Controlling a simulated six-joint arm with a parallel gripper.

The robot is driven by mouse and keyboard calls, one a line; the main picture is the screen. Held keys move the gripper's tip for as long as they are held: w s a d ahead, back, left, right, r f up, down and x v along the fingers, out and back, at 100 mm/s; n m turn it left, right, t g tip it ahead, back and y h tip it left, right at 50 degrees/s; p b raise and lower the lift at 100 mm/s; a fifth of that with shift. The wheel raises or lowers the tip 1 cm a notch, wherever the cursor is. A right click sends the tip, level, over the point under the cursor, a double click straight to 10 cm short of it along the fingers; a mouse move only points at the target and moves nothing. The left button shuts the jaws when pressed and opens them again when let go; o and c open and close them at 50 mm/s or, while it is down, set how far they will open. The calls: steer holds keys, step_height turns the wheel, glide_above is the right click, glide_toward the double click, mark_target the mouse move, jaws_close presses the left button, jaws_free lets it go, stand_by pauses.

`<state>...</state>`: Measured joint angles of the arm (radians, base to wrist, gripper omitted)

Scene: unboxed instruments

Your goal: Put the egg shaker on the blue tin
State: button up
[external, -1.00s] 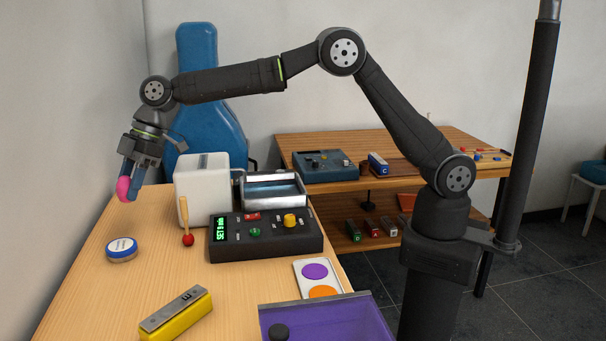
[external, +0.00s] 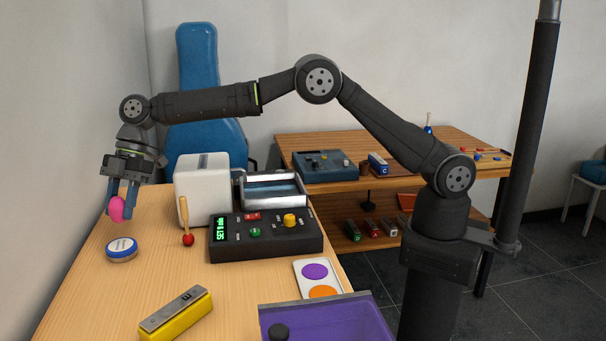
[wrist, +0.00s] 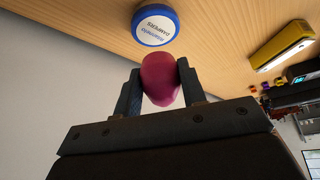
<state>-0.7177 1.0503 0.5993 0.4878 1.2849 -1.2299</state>
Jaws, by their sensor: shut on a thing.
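The egg shaker is a pink egg (external: 117,208) held between the fingers of my gripper (external: 122,206) in the external view. In the wrist view the egg (wrist: 160,78) sits between the two dark fingertips, and my gripper (wrist: 158,85) is shut on it. The blue tin (external: 122,250) is a low round tin with a blue side and a white label on top. It stands on the wooden table, just below and slightly nearer than the egg. The tin also shows in the wrist view (wrist: 154,26), beyond the egg. The egg appears above the table and apart from the tin.
A red-tipped wooden mallet (external: 187,238), a white box (external: 201,188) and a black device with a green display (external: 266,246) stand right of the tin. A yellow block with a metal top (external: 178,318) lies in front. The table around the tin is clear.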

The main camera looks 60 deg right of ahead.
mark_target(123, 243)
steer(key=shift+s+a+f, duration=0.2)
steer(key=shift+a+f, duration=0.25)
steer(key=shift+a, duration=0.3)
steer(key=shift+f, duration=2.05)
steer(key=shift+f, duration=0.1)
steer(key=o, duration=1)
steer(key=v, duration=1.2)
